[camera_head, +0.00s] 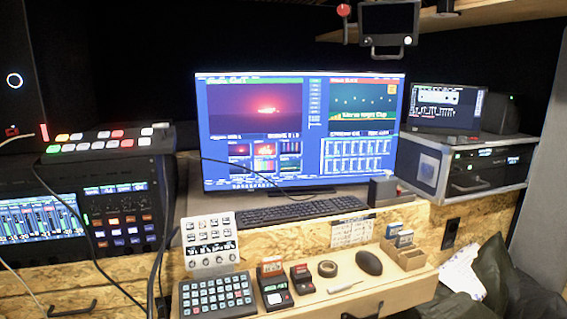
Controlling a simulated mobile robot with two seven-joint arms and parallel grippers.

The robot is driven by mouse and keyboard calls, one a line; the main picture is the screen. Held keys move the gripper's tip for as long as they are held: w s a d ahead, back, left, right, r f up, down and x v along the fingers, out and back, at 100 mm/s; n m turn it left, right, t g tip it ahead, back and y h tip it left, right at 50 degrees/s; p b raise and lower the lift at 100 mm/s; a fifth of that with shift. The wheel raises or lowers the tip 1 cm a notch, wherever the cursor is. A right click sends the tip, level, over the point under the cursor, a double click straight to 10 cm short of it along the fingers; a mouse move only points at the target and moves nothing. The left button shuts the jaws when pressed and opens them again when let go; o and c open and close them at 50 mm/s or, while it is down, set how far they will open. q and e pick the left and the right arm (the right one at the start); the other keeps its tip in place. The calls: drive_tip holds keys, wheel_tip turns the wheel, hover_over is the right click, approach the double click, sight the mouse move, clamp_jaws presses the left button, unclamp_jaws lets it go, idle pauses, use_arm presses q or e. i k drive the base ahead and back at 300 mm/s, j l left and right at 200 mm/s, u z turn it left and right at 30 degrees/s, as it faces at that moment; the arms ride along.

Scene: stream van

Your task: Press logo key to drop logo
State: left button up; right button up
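I cannot tell which key is the logo key; the labels are too small to read. A dark keypad with rows of pale keys (217,296) lies at the front left of the wooden shelf. Behind it a light panel with icon keys and knobs (211,243) stands tilted. Two small button boxes, a larger one (273,287) and a smaller one (302,279), sit right of the keypad. A switcher with white, red and coloured buttons (107,141) lies at the left. The large monitor (300,135) shows a red picture at left and a green one with a caption at right. Neither gripper is in view.
A black keyboard (301,210) lies below the monitor. A tape roll (327,269), a white pen-like item (345,287), a mouse (369,262) and a wooden card holder (403,252) share the shelf. Cables hang at the left. A rack case (466,169) stands right.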

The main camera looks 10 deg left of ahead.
sight(63, 137)
drive_tip(key=u, duration=1.4)
